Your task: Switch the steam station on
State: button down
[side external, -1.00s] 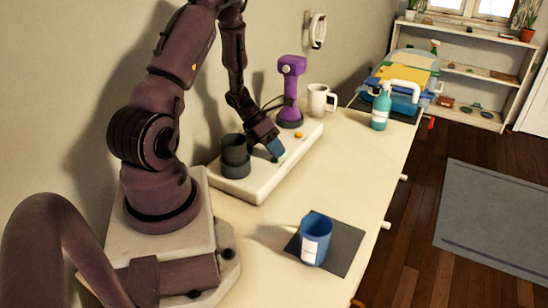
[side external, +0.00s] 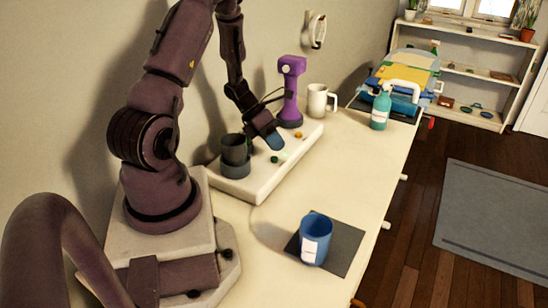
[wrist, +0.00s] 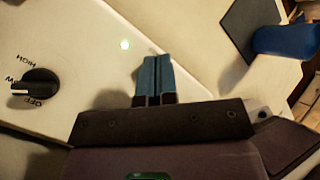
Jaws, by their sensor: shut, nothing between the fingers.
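The white steam station base (side external: 262,185) sits on the table by the wall, with a purple steamer (side external: 290,88) upright at its far end. In the wrist view a black knob (wrist: 40,84) carries HIGH, LOW and OFF labels; its white mark points left, near LOW. A small pale light (wrist: 124,44) glows on the base and also shows in the side view (side external: 283,156). My gripper (side external: 277,143) is shut and empty, hanging just above the base, apart from the knob. It shows at the centre of the wrist view (wrist: 152,62), its blue fingers together.
A dark cup (side external: 234,149) stands at the base's near end. A blue cup (side external: 315,239) stands on a dark mat (side external: 347,242) in front. A white mug (side external: 318,100) and a teal bottle (side external: 381,110) stand farther back. The table's middle is clear.

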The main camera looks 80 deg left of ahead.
aim_at(275, 157)
jog(key=shift+r, duration=2.3)
